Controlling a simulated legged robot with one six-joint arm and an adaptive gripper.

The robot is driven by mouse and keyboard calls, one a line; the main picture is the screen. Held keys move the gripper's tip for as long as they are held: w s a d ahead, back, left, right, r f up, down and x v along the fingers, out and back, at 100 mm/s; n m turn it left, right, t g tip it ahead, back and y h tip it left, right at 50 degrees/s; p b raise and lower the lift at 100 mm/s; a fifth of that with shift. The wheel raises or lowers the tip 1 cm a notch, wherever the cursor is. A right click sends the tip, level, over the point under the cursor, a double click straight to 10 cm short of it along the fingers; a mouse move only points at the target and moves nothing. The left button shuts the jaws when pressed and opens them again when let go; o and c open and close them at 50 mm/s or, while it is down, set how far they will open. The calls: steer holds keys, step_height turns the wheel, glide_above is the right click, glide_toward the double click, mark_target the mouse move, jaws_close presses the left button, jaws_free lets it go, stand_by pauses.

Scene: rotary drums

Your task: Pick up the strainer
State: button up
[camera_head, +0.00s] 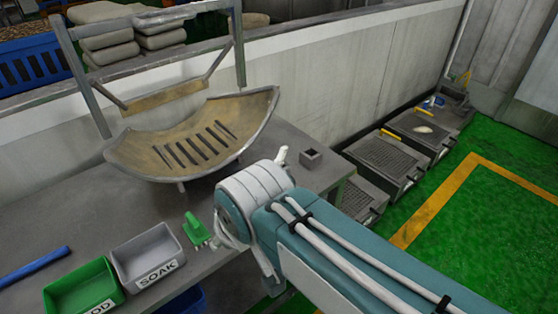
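I cannot tell for sure which thing is the strainer. A small green handled tool (196,229) lies on the grey bench, just left of my arm's white joint; part of it may be hidden by the arm. A large curved tan pan with slots (170,145) sits on the bench under a metal frame. My teal and white arm reaches in from the lower right and ends over the bench's front edge. My gripper's fingers cannot be made out, and nothing is seen held.
A grey bin marked SOAK (146,256) and a green bin (82,291) stand at the bench front. A blue rod (34,267) lies at left. A small square grey block (310,158) is at right. Grated boxes (388,158) line the wall; the green floor (490,225) is clear.

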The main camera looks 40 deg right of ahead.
steer(key=m+g+h, duration=0.2)
steer(key=m+h, duration=0.2)
steer(key=m, duration=1)
glide_toward(280, 153)
steer(key=x, duration=0.5)
steer(key=shift+f, duration=0.2)
steer(key=x, duration=0.5)
steer(key=shift+d+f, duration=0.2)
steer(key=shift+f, duration=0.15)
jaws_close()
